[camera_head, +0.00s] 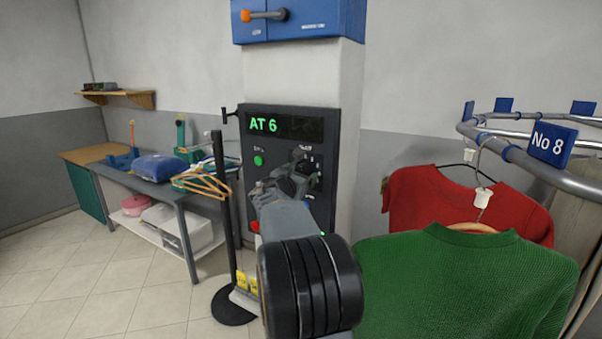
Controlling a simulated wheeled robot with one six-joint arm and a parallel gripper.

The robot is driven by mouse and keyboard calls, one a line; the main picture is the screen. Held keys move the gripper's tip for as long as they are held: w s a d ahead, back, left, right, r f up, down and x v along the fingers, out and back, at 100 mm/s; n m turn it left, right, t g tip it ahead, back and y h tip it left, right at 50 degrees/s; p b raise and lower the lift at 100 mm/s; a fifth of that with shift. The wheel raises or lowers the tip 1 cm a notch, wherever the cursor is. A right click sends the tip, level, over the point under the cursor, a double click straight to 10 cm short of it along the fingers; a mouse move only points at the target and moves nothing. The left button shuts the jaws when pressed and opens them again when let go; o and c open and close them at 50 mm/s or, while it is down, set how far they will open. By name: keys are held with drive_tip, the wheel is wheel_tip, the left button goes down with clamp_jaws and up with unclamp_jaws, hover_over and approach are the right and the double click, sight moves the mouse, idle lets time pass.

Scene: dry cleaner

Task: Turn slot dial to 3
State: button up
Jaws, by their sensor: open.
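The black control panel (232,175) is on the pale column, ahead of my arm. Its display (285,125) reads "AT 6" in green. My gripper (303,168) is at the right half of the panel, in front of the slot dial's area. The gripper and wrist cover most of that area, so the dial's pointer and most of its markings cannot be made out. The gripper is open. Whether the fingers touch the dial or stand around it cannot be told.
A green button (258,160) is on the panel's left, with a red button (255,226) below. A black stand (222,200) with hangers rises close left. The rail (570,180), tagged "No 8", carries red (420,200) and green (470,280) sweaters at right. Floor at left is clear.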

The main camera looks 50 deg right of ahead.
drive_tip(key=shift+d, duration=0.25)
drive_tip(key=shift+c, duration=0.2)
drive_tip(key=c, duration=0.9)
